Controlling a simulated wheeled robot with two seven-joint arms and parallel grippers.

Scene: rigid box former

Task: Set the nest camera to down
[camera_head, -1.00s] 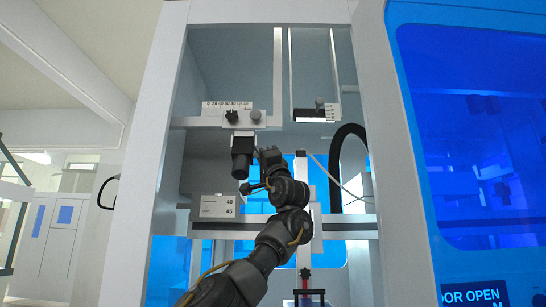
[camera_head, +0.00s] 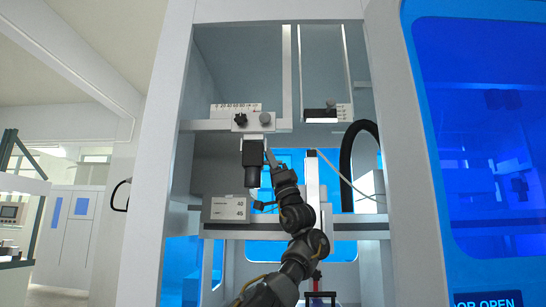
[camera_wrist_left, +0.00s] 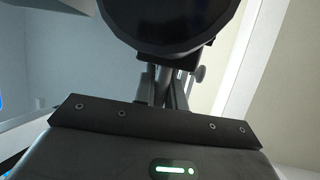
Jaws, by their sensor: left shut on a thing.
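The nest camera (camera_head: 254,153) is a black block with a round lens barrel under it. It hangs below the rail at the upper middle of the head view, with the barrel pointing about straight down. My left gripper (camera_head: 269,155) is at its right side, shut on it; the exact contact is hard to see. In the left wrist view the dark round barrel of the camera (camera_wrist_left: 170,22) fills the top, with my narrow gripper fingers (camera_wrist_left: 170,86) just below it. My right gripper is not in view.
A printed scale with a black knob (camera_head: 240,120) and a grey knob (camera_head: 265,118) sits above the camera. A grey labelled block (camera_head: 229,208) stands below left. A black hose (camera_head: 347,165) curves at right. White frame posts and a blue door (camera_head: 480,140) border the bay.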

